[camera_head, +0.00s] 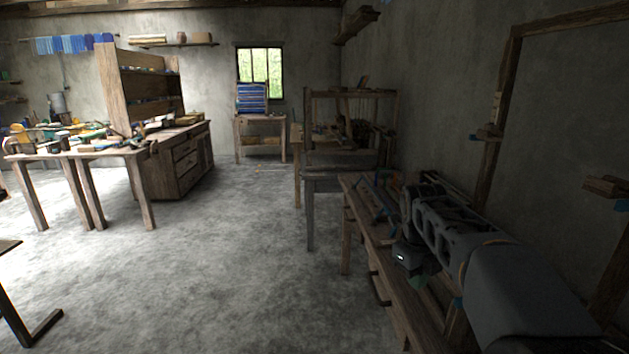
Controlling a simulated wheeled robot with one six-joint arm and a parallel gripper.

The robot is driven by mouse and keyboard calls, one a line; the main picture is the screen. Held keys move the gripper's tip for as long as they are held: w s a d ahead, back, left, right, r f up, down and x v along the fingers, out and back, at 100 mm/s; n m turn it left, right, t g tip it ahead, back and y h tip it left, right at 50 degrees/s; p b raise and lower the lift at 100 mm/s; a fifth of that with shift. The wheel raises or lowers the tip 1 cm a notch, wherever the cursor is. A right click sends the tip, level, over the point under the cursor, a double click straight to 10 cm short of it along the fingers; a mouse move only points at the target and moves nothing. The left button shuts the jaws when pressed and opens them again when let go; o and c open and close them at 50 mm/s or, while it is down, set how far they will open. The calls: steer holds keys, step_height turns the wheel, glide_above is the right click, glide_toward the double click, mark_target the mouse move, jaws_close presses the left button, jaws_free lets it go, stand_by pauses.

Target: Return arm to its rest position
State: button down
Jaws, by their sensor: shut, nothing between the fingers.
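My dark grey arm (520,290) reaches in from the lower right corner, over a wooden bench along the right wall. Its far end bends downward. My gripper (412,268) is there, small and dark beside the bench's left edge. It looks shut, with nothing seen held in it. The fingertips are hard to make out against the bench. A wooden loom-like frame (309,120) stands farther back, apart from the arm.
The narrow bench (356,208) runs under my arm, with tools on it. A tall wooden post (497,120) stands at the right wall. A cluttered table (140,160) and a drawer cabinet (187,165) stand at left. The grey floor (230,260) between is clear.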

steer(key=s+a+f+n+t+p, duration=0.1)
steer(key=s+n+p, duration=0.25)
steer(key=n, duration=0.85)
steer(key=s+a+f+n+t+p, duration=0.15)
steer(key=s+n, duration=0.25)
steer(key=n, duration=0.9)
steer(key=s+a+r+n+y+p, duration=0.1)
steer(key=s+a+r+n+p, duration=0.1)
steer(key=s+r+n+p, duration=0.4)
step_height(320, 180, up, 2)
steer(key=s+p, duration=0.2)
steer(key=p, duration=0.2)
steer(key=shift+a+n+t, duration=0.3)
steer(key=shift+t, duration=0.05)
